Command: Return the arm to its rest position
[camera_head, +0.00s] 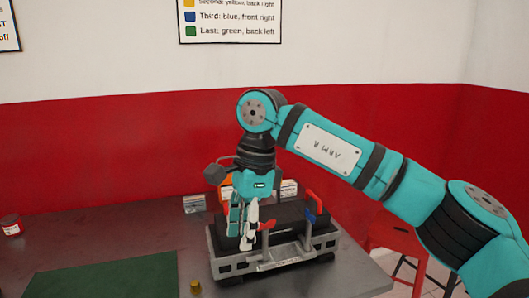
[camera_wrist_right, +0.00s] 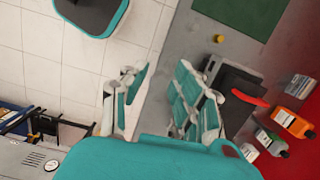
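My right arm reaches in from the right in the head view, and its gripper (camera_head: 243,238) points down at the left part of the engine trainer (camera_head: 270,262). The gripper hides part of the trainer in the head view. My left gripper is not in view.
A green mat (camera_head: 110,278) lies on the grey table (camera_head: 90,240), with a small yellow piece (camera_head: 195,287) beside it. A red stool (camera_head: 400,235) is at the right.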

